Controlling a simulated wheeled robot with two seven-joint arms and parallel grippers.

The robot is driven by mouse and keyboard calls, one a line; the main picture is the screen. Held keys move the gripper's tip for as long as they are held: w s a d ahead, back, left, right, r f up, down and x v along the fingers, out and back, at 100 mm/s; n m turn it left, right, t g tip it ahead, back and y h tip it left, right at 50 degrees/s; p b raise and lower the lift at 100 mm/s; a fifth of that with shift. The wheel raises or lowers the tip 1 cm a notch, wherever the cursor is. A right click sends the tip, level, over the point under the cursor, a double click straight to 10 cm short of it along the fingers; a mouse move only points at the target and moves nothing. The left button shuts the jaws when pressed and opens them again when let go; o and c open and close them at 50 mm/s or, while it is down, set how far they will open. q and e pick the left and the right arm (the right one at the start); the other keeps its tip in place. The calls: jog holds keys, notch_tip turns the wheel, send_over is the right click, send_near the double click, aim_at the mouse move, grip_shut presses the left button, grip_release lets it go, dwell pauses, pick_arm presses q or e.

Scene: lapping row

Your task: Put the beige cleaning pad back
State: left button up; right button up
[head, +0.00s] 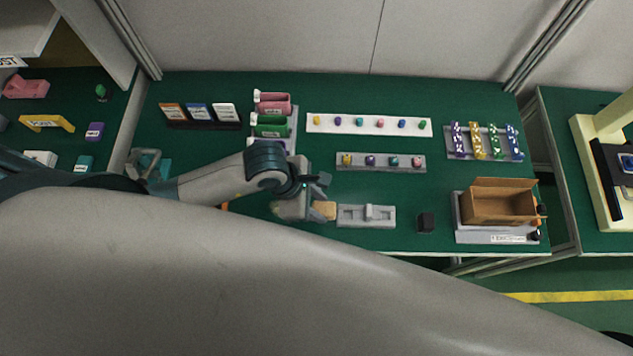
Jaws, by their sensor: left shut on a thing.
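The beige cleaning pad (325,209) is a small tan block at the fingertips of my left gripper (315,208). My left gripper is shut on it, low over the front part of the green bench. The fingers and wrist hide part of the pad. I cannot tell whether the pad touches the bench or the fixture. My right gripper is not in view.
A small black block (425,222) and an open cardboard box (498,206) on a grey base (470,236) stand to the right. Behind are a grey strip (381,168) and a white strip (368,130) with coloured knobs. Bare green bench lies between them.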

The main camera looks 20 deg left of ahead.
pick_arm(q)
jog(key=shift+w+a+f+b, duration=0.25)
jog(key=shift+w+f+b, duration=0.05)
jog(key=shift+w+f, duration=0.1)
jog(key=w+a+f+b, duration=0.1)
jog(key=w+f+b, duration=0.1)
jog(key=w, duration=0.1)
jog(key=w+a+f+b, duration=0.1)
jog(key=w+f, duration=0.1)
jog(key=w, duration=0.1)
jog(key=w+a+f+b, duration=0.2)
jog(key=w, duration=0.1)
jog(key=shift+a+b, duration=0.1)
jog(key=shift+b, duration=0.25)
jog(key=shift+w+a+f, duration=0.1)
jog(key=shift+w+a, duration=0.15)
jog(key=shift+w, duration=0.15)
jog(key=shift+f+b, duration=0.3)
jog(key=shift+b, duration=0.05)
notch_tip(320, 180, down, 3)
jog(key=shift+f+b, duration=0.2)
jog(key=shift+b, duration=0.95)
